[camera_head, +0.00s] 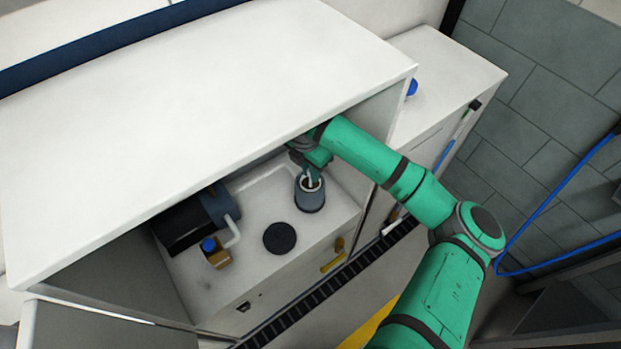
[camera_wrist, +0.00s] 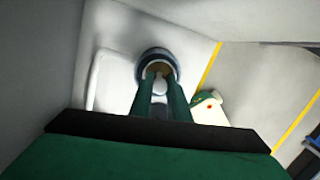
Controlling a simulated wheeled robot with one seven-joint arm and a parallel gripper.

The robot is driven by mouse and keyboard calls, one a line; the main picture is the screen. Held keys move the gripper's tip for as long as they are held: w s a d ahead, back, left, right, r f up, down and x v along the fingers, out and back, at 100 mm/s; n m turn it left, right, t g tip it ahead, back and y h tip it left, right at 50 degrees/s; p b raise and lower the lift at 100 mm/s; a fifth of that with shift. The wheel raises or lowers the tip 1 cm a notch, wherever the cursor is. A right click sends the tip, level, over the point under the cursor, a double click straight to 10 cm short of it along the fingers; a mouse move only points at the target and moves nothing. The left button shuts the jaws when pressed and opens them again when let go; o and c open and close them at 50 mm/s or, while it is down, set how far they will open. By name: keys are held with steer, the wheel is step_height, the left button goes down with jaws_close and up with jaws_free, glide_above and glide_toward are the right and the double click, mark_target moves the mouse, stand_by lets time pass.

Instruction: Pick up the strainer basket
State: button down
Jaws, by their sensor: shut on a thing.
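A blue-grey cylindrical pot (camera_head: 309,199) stands upright and open-topped inside the white cabinet. My gripper (camera_head: 312,177) reaches down into its mouth. In the wrist view, the pot (camera_wrist: 145,57) shows as a dark ring around a tan inside. The tips of my green fingers (camera_wrist: 160,88) are shut on a small pale piece at the pot's mouth, which I take to be the strainer basket (camera_wrist: 159,70). The basket's lower part is hidden inside the pot, so I cannot tell whether it is lifted off its seat.
A round black lid (camera_head: 279,238) lies on the cabinet floor in front of the pot. A dark pump (camera_head: 197,219) with a pale pipe and a small brown block with a blue cap (camera_head: 210,245) are to the left. The white cabinet top (camera_head: 200,120) overhangs my arm.

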step_height(320, 180, up, 5)
steer(key=shift+f, duration=0.1)
steer(key=s+d, duration=1.1)
steer(key=s, duration=0.4)
steer(key=shift+s+d, duration=0.3)
steer(key=shift+s, duration=0.05)
